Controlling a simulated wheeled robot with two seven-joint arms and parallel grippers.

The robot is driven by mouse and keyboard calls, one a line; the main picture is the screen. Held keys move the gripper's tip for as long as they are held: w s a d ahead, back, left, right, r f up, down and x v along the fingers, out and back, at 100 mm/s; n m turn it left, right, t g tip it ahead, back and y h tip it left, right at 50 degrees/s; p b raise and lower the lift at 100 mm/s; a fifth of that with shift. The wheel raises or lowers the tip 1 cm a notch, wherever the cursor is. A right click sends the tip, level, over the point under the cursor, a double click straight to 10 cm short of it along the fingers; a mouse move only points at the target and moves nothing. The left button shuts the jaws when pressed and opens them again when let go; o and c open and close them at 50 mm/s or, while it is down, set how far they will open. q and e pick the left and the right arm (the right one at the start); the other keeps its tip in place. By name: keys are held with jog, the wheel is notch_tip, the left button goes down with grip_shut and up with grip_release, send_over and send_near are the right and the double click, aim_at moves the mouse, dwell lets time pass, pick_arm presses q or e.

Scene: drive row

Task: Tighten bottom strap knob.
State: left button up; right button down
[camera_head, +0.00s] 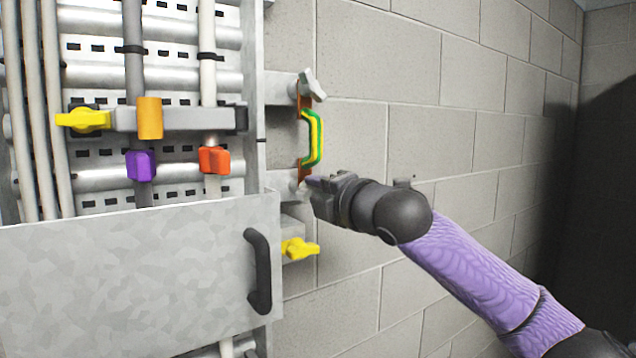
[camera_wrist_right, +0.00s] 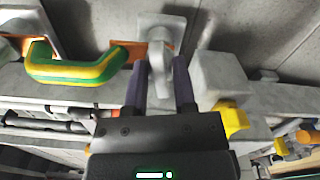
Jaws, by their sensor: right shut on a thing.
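An orange-brown strap (camera_head: 301,135) runs upright on the wall beside the panel, with a green and yellow handle (camera_head: 316,138) on it. A pale grey knob (camera_head: 312,85) is at its top end. The bottom knob (camera_head: 293,183) is at its lower end, partly hidden by my right gripper (camera_head: 310,184). In the right wrist view, the pale bottom knob (camera_wrist_right: 159,58) stands between the two dark fingers of my right gripper (camera_wrist_right: 159,82), which is shut on it. The handle (camera_wrist_right: 78,66) shows to its left there. My left gripper is not in view.
A yellow knob (camera_head: 299,249) sits just below, also in the wrist view (camera_wrist_right: 231,118). A grey cover (camera_head: 130,275) with a black handle (camera_head: 259,271) fills the lower left. Pipes with yellow, orange, purple and red fittings stand above it. The block wall (camera_head: 440,120) at right is bare.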

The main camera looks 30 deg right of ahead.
jog(key=m+p, duration=0.2)
jog(key=m, duration=0.4)
jog(key=m+p, duration=0.1)
jog(key=m, duration=0.5)
jog(key=shift+f+m+p, duration=0.15)
jog(key=shift+m+p, duration=0.15)
jog(key=shift+p, duration=0.1)
dwell(0.4)
jog(key=c, duration=0.6)
grip_release()
jog(key=shift+s, duration=0.15)
jog(key=s+b, duration=0.1)
jog(key=s, duration=0.2)
jog(key=s+d+b, duration=0.1)
jog(key=s+b, duration=0.1)
jog(key=s, duration=0.1)
jog(key=s+b, duration=0.2)
jog(key=s, duration=0.1)
jog(key=shift+s+d, duration=0.15)
jog(key=shift+s, duration=0.15)
